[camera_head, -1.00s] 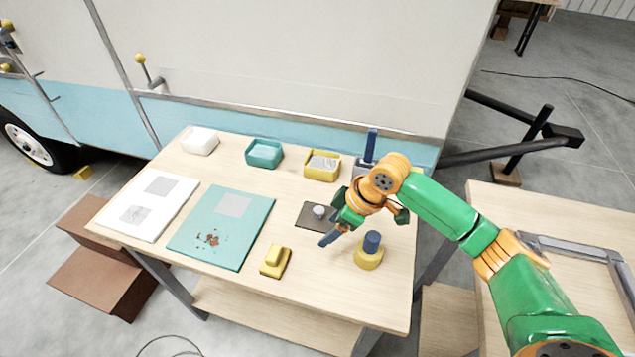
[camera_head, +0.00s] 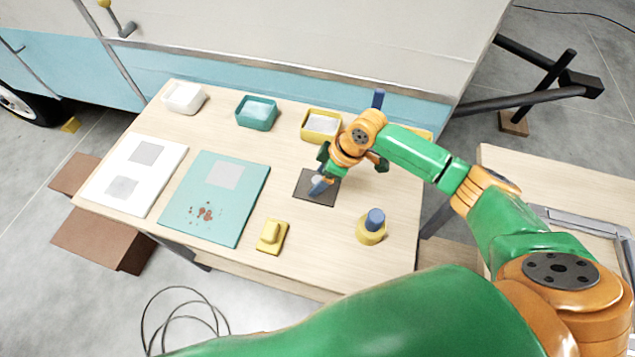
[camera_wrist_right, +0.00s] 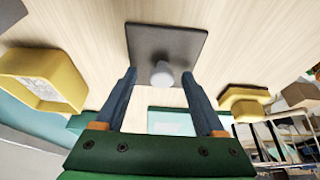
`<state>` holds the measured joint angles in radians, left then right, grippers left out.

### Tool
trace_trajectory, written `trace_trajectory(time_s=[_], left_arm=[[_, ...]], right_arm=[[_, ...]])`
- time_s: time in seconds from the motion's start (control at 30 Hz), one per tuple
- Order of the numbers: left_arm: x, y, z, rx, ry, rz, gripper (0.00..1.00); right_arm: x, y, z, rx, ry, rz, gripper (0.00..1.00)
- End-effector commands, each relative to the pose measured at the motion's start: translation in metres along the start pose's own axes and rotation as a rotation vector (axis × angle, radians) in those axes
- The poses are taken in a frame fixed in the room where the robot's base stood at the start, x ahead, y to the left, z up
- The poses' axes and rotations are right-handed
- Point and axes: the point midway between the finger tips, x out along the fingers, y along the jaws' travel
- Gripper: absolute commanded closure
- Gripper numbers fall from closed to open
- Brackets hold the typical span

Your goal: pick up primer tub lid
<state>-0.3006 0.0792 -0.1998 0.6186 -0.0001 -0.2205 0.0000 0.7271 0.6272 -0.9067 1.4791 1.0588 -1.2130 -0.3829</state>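A dark square lid with a pale round knob, which I take as the primer tub lid (camera_head: 327,199), lies flat on the wooden table. In the right wrist view the lid (camera_wrist_right: 152,38) lies just ahead, with its knob between the fingertip lines. My right gripper (camera_head: 320,186) is over the lid and partly hides the knob in the head view. In the wrist view my right gripper (camera_wrist_right: 159,74) is open, one finger to each side of the knob, with no visible grip on it. My left gripper is out of view.
A white tub (camera_head: 185,98), a teal tub (camera_head: 256,113) and a yellow tub (camera_head: 321,126) stand along the back. A yellow block (camera_head: 272,237) and a blue-topped yellow item (camera_head: 372,227) are in front. White (camera_head: 112,185) and teal panels (camera_head: 240,203) lie left.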

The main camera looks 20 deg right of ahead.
Motion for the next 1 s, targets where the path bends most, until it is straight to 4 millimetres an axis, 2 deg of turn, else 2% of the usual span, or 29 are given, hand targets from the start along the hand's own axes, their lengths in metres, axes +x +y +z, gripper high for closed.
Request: trace_trajectory(time_s=[0.03, 0.2, 0.27, 0.57, 0.67, 0.77, 0.8, 1.0], left_arm=[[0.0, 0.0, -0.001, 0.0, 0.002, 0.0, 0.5], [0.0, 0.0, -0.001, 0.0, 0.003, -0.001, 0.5], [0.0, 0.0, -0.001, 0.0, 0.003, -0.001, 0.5], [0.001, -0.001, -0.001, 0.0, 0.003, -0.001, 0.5], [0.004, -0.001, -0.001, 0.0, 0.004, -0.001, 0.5], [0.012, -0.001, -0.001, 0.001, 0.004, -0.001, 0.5], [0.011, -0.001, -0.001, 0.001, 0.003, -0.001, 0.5], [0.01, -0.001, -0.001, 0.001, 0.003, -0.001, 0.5]], right_arm=[[0.0, 0.0, 0.0, 0.0, 0.0, 0.0, 0.39], [0.0, 0.0, 0.0, 0.0, 0.0, 0.0, 0.85], [0.0, 0.0, 0.0, 0.0, 0.0, 0.0, 1.0], [-0.001, 0.0, -0.001, 0.0, 0.001, 0.0, 1.0], [-0.007, 0.001, -0.003, 0.0, 0.002, 0.001, 1.0], [-0.023, 0.001, -0.011, -0.002, 0.006, 0.003, 1.0], [-0.035, -0.003, -0.013, -0.004, 0.004, 0.002, 1.0], [-0.094, -0.047, -0.017, -0.006, 0.003, 0.005, 1.0]])
